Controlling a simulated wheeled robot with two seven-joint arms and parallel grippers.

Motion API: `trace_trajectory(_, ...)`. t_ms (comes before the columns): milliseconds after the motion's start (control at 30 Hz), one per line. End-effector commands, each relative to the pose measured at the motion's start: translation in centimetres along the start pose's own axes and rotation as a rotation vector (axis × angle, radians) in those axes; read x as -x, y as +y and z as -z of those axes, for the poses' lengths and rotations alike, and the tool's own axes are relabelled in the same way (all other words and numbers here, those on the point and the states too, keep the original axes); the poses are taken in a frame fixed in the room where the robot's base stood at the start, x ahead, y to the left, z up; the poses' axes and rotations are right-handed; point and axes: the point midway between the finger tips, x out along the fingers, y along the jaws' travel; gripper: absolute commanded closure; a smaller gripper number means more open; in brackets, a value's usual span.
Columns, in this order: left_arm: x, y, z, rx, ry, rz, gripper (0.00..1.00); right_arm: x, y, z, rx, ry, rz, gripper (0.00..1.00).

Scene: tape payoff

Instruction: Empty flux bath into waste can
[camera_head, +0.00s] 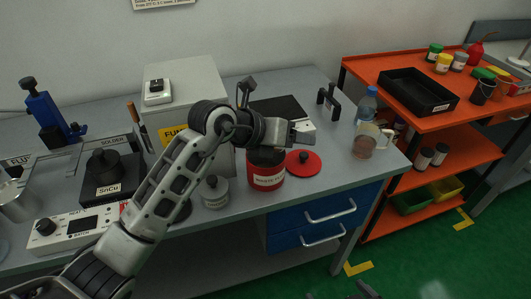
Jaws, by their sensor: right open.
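The red waste can (268,180) stands open on the bench with a white label. Its red lid (305,168) lies flat beside it on the right. My left arm reaches in from the lower left, and its gripper (302,132) is above and slightly right of the can; its fingers are not clear, so I cannot tell their state. A shiny metal cup (18,204) stands at the left edge, near a FLUX label; I cannot tell for sure that it is the flux bath. My right gripper (340,294) shows only as dark fingertips at the bottom edge, open, well away from the can.
A small lidded grey jar (215,192) stands left of the can. The SnCu solder pot (103,165) and a white control box (65,232) are at left. A clear jug (366,144) and a bottle (367,104) stand at right. An orange cart (415,135) is beyond the bench.

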Motion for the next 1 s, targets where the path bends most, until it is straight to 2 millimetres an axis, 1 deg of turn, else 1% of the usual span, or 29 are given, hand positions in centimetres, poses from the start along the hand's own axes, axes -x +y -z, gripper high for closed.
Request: trace_trajectory(1000, 0.39, -0.08, -0.35, -0.001, -0.133, 0.083, 0.71, 0.02, 0.03, 0.02, 0.0, 0.0, -0.001, 0.0)
